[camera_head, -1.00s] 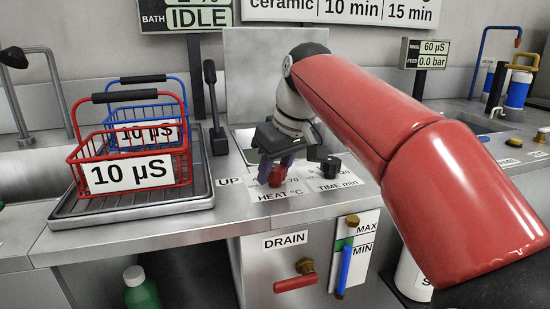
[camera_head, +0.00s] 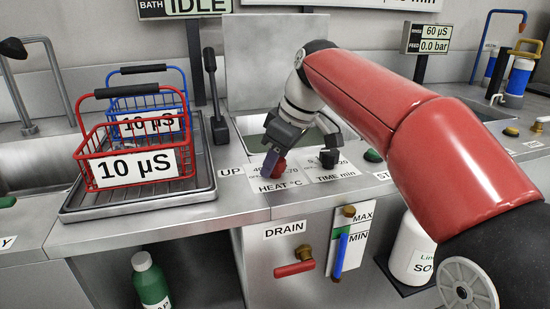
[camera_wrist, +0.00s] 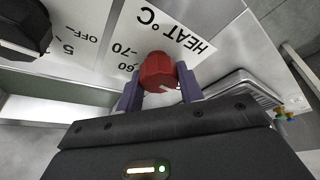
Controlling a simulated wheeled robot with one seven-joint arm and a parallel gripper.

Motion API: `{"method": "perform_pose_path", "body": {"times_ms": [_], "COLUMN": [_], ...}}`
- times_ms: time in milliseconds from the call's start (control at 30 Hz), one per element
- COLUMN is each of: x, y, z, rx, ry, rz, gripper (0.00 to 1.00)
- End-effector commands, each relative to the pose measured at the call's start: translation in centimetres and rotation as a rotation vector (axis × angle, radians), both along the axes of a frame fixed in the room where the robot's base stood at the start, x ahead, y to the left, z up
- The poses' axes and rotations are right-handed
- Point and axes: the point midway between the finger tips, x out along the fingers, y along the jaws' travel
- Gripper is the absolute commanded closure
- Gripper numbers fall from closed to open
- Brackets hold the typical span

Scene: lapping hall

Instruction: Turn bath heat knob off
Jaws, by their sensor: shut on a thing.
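The red bath heat knob (camera_head: 278,166) sits on the counter's front strip behind the HEAT °C label (camera_head: 277,184). My gripper (camera_head: 271,163) reaches down to it, tilted, with its purple fingers on the knob. In the wrist view the red knob (camera_wrist: 158,72) lies between the two fingers of my gripper (camera_wrist: 160,88), one on each side. A white pointer mark shows on the knob's lower right there.
The black time knob (camera_head: 329,158) stands just right of the heat knob. A red basket (camera_head: 130,150) and a blue basket sit on a tray (camera_head: 140,209) at left. A black lever (camera_head: 212,95) stands upright behind. The red drain handle (camera_head: 294,269) is below the counter edge.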

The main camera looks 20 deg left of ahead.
Motion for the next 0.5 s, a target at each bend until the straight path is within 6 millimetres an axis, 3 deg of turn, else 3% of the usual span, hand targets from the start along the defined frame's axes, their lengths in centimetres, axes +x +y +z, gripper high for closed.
{"method": "perform_pose_path", "body": {"times_ms": [167,200,333,500], "x": [0.01,0.01,0.00,0.00], "y": [0.01,0.01,0.01,0.00], "z": [0.12,0.12,0.09,0.04], "rx": [0.001,0.001,0.000,0.001], "ry": [-0.003,-0.003,-0.002,-0.001], "rz": [0.001,0.001,0.000,0.000], "gripper": [0.86,0.59,0.42,0.41]}}
